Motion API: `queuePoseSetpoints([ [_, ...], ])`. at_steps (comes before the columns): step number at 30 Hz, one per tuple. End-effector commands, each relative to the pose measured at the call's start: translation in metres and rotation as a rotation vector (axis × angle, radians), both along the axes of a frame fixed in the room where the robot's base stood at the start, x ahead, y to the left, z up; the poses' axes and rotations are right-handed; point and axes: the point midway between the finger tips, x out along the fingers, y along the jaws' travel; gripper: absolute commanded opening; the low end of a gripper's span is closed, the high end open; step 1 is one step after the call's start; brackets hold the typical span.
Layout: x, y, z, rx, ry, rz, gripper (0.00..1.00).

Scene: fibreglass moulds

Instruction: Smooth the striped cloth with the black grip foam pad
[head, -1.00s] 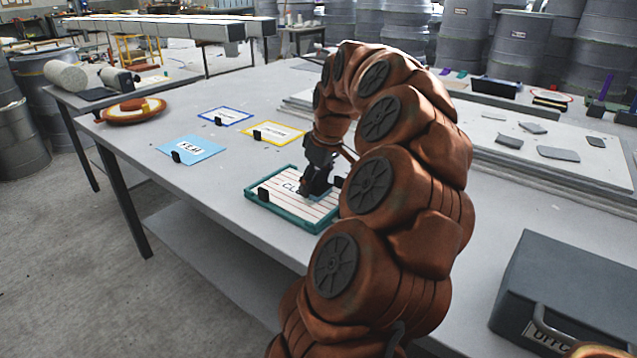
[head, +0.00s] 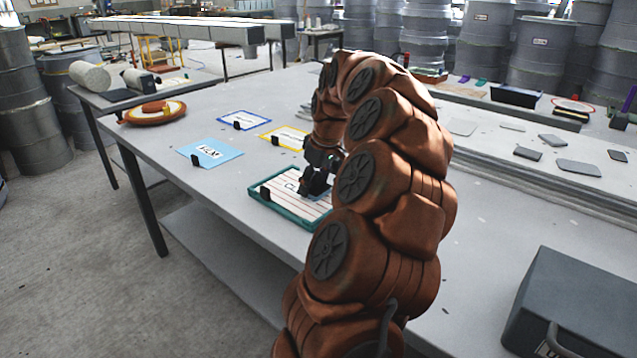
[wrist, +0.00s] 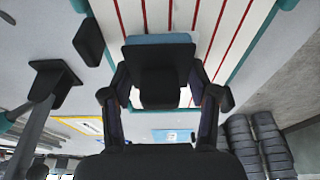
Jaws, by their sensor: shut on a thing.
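The striped cloth (head: 283,203) is white with thin red stripes and lies flat in a teal-edged frame on the grey table. It fills the top of the wrist view (wrist: 228,25). My gripper (head: 316,186) is over the cloth's right part in the head view. In the wrist view my gripper (wrist: 165,97) has its two fingers shut on the black grip (wrist: 160,86) of the foam pad. The pad's light blue edge (wrist: 160,39) shows beyond the grip, over the stripes. I cannot tell whether the pad touches the cloth. My arm hides the cloth's right end.
A light blue card (head: 210,152), a blue-edged card (head: 245,119) and a yellow-edged card (head: 285,136) lie behind the frame. A round orange-brown item (head: 152,112) sits at the far left. A dark grey box (head: 575,310) stands at the front right. The table's front left is clear.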

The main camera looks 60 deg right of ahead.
Motion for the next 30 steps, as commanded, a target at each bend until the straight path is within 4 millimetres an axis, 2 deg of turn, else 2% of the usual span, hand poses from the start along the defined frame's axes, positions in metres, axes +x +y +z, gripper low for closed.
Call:
queuePoseSetpoints([
  [30,0.054,-0.006,0.001,-0.001,0.002,0.001,0.32],
])
